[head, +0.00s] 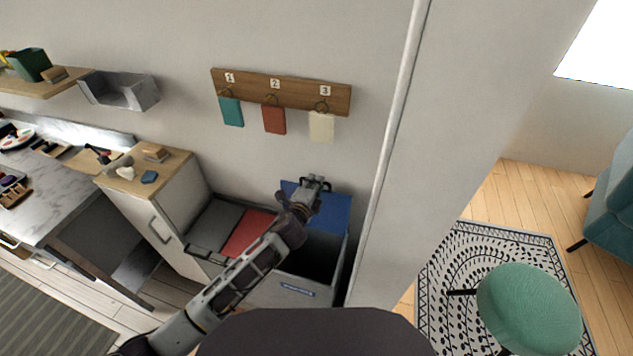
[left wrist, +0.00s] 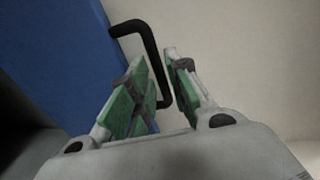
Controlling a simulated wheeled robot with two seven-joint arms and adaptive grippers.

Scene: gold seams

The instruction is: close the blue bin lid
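The blue lid (head: 333,212) stands raised at the back of its bin (head: 290,293), near the wall. The bin is open, with a dark inside and a blue label on its front. My left gripper (head: 316,183) is at the lid's upper edge. In the left wrist view the blue lid (left wrist: 62,60) fills the left side, and its black bar handle (left wrist: 150,38) runs between the green-padded fingers of my left gripper (left wrist: 158,82). The fingers are apart; I cannot tell whether either touches the handle. My right gripper is out of view.
A red lid (head: 250,232) and a dark grey lid (head: 214,225) lie flat left of the open bin. A wooden rack (head: 290,92) with hanging tags is on the wall above. A wall edge with a pale pipe (head: 398,130) stands close on the right.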

